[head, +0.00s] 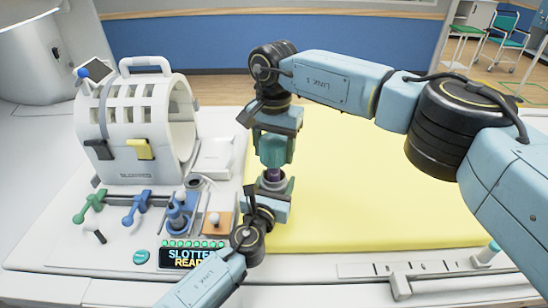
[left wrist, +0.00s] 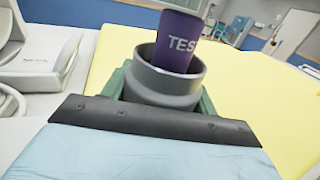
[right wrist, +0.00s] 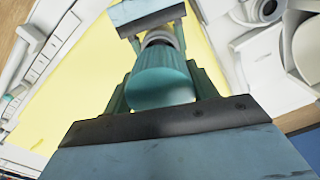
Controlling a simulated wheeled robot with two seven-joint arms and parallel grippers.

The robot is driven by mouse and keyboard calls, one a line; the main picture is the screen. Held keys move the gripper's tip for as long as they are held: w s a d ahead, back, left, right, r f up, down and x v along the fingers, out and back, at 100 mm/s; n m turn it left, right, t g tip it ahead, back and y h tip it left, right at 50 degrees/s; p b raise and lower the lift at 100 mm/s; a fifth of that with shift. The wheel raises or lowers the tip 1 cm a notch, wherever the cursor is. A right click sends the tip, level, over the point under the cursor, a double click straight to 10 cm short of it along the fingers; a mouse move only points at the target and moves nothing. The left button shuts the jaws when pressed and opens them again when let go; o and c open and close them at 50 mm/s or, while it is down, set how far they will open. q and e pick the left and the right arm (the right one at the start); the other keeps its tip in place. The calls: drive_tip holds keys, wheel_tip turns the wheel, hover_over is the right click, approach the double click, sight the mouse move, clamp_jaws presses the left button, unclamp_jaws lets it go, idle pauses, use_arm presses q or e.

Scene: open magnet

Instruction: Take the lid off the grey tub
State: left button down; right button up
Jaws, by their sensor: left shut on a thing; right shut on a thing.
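The grey tub (head: 284,186) is upright in my left gripper (head: 268,197). In the left wrist view the tub (left wrist: 165,88) has an open top, and a purple piece (left wrist: 178,40) marked with letters starting "TES" stands up out of it. The purple piece (head: 273,174) also shows in the head view. My left gripper (left wrist: 160,95) is shut around the tub's sides. My right gripper (head: 276,140) is shut on the teal lid (right wrist: 160,85), above the tub and apart from its rim. The lid's underside is hidden.
A yellow mat (head: 380,190) lies behind and right of the grippers. A white ring-shaped machine (head: 135,125) stands at the left.

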use_arm(q)
drive_tip(key=shift+c, duration=1.8)
unclamp_jaws()
drive_tip(key=shift+s, duration=0.1)
